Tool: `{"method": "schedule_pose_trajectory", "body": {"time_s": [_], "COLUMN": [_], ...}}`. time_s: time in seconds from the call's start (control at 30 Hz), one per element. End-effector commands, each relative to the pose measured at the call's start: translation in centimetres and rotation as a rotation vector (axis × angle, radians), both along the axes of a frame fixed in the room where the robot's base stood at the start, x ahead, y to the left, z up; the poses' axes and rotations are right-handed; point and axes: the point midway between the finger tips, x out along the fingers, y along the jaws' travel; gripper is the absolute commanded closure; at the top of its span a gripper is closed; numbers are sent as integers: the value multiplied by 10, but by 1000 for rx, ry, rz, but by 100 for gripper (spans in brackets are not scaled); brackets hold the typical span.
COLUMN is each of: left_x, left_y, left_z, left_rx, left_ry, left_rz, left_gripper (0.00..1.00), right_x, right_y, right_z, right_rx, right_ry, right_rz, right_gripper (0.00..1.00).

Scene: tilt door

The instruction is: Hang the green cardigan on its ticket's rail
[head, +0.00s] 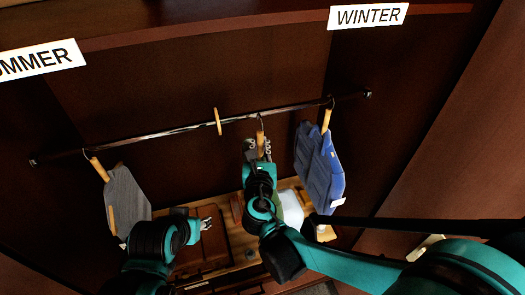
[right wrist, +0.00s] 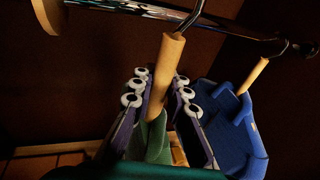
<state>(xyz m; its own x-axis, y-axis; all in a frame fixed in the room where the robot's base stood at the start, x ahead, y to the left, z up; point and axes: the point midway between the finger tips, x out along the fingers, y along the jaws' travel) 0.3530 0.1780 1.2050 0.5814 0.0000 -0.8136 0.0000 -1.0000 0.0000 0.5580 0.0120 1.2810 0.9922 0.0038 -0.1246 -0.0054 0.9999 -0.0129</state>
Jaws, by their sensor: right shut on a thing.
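My right gripper (head: 258,150) is shut on the wooden hanger (right wrist: 165,75) of the green cardigan (right wrist: 156,140), right of the rail's middle. The hanger is upright and its hook reaches the height of the dark rail (head: 170,131); I cannot tell whether the rail bears it. Most of the cardigan is hidden behind my gripper and arm, and I see no readable ticket on it. A wooden divider (head: 217,121) on the rail is left of the hanger. Signs read SUMMER (head: 40,59) at left and WINTER (head: 368,16) at right. My left gripper (head: 206,223) is low at left, its jaws unclear.
A grey garment (head: 128,198) hangs at the rail's left end. A blue garment (head: 319,165) with a small white tag hangs at the right, close to my right gripper. A wooden surface (head: 230,240) lies below. The rail between the grey garment and the divider is free.

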Motion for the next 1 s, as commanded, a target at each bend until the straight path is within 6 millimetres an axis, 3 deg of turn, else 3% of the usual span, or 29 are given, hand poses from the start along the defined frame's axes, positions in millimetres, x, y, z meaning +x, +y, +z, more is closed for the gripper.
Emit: {"method": "schedule_pose_trajectory", "body": {"time_s": [0.9,1.0], "left_x": [0,0], "left_y": [0,0], "left_z": [-15,-24], "left_rx": [0,0], "left_ry": [0,0], "left_rz": [0,0], "left_gripper": [60,60], "right_x": [70,70], "right_y": [23,23], "right_z": [0,-9], "right_rx": [-2,-2], "right_ry": [-1,-1], "right_rz": [1,2], "right_gripper": [100,100]}}
